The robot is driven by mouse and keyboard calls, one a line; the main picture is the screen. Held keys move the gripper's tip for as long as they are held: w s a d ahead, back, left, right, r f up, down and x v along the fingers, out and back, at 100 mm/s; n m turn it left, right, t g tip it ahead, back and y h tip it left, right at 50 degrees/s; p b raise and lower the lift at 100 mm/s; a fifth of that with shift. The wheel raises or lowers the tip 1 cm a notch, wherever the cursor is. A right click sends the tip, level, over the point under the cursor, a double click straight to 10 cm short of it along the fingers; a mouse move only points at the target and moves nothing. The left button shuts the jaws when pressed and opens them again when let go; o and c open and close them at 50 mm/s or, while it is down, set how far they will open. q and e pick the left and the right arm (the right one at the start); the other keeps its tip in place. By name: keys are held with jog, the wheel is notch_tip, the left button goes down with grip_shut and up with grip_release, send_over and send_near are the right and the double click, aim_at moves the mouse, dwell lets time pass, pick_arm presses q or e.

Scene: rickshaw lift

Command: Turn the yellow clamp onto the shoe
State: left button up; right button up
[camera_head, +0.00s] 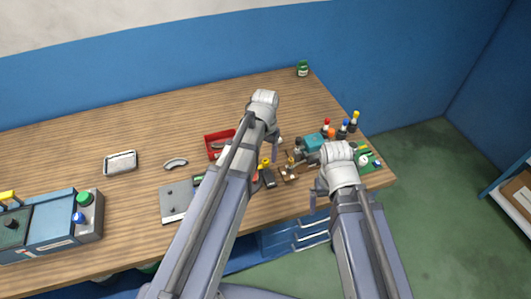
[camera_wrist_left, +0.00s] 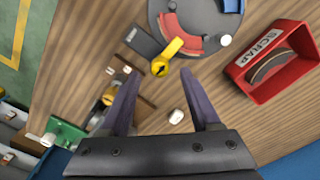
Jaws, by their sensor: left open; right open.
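The yellow clamp (camera_wrist_left: 167,57) is a short lever with an arrowed round pivot, beside a curved red shoe (camera_wrist_left: 182,37) on a grey round plate (camera_wrist_left: 205,12). Its far end reaches the shoe's edge; I cannot tell whether it presses on it. The clamp also shows small in the head view (camera_head: 265,163), partly behind my left arm. My left gripper (camera_wrist_left: 159,76) is open and empty, its two dark fingers pointing toward the clamp from above the table. My right gripper (camera_head: 303,157) is open near the small parts at the right; its fingers are hard to make out.
A red scrap bin (camera_wrist_left: 236,70) holds a curved part. A grey curved piece (camera_head: 175,164), a metal tray (camera_head: 120,151) and a grey plate (camera_head: 173,214) lie left. Several coloured bottles stand right, near a green board (camera_head: 373,165).

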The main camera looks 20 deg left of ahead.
aim_at(266, 162)
pick_arm(q)
notch_tip(266, 162, up, 5)
jog(key=p, duration=0.3)
jog(key=shift+f+p, duration=0.15)
jog(key=shift+p, duration=0.2)
jog(key=shift+s+d, duration=0.2)
jog(key=shift+s, duration=0.05)
jog(key=s+d+m+y, duration=0.1)
jog(key=s+d, duration=0.9)
jog(key=s, duration=0.4)
jog(key=shift+d+f, duration=0.1)
